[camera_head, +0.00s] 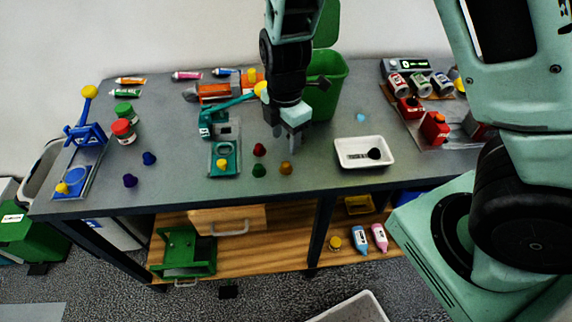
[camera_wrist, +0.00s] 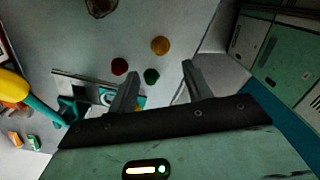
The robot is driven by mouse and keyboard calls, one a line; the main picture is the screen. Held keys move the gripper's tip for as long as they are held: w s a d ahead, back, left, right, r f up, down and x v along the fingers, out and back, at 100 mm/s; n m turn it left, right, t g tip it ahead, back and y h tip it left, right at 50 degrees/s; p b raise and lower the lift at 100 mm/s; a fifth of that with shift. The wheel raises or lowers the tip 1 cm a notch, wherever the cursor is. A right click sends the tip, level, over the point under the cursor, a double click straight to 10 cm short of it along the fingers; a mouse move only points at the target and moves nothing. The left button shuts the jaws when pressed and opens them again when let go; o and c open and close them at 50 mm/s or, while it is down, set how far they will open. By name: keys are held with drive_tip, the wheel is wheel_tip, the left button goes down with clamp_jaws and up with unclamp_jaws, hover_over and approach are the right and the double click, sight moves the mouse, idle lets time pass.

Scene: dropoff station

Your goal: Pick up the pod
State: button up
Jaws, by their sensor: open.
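Several small round pods lie on the grey table. A dark red pod (camera_head: 260,149), a green pod (camera_head: 259,170) and an orange-brown pod (camera_head: 285,168) form a loose group near the table's front middle. A dark blue pod (camera_head: 149,158) and a purple pod (camera_head: 130,181) lie to the left. A black pod (camera_head: 374,153) is in the white tray (camera_head: 350,141). My gripper (camera_head: 289,141) is open and empty above the table, near the group. In the wrist view the green pod (camera_wrist: 151,76) appears between the fingers (camera_wrist: 157,82); the red pod (camera_wrist: 119,66) and orange pod (camera_wrist: 160,45) are beyond.
A teal press-like device (camera_head: 213,158) stands left of my gripper and a blue one (camera_head: 86,135) at far left. A green bin (camera_head: 328,88) stands behind. Red and green jars (camera_head: 123,131) are on the left; a machine with several cups (camera_head: 408,66) is at back right.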

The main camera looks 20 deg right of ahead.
sight(286, 166)
wheel_tip(286, 166, down, 9)
drive_tip(key=shift+f+p, duration=0.15)
drive_tip(key=shift+p, duration=0.35)
drive_tip(key=c, duration=0.8)
drive_tip(key=shift+c, duration=0.2)
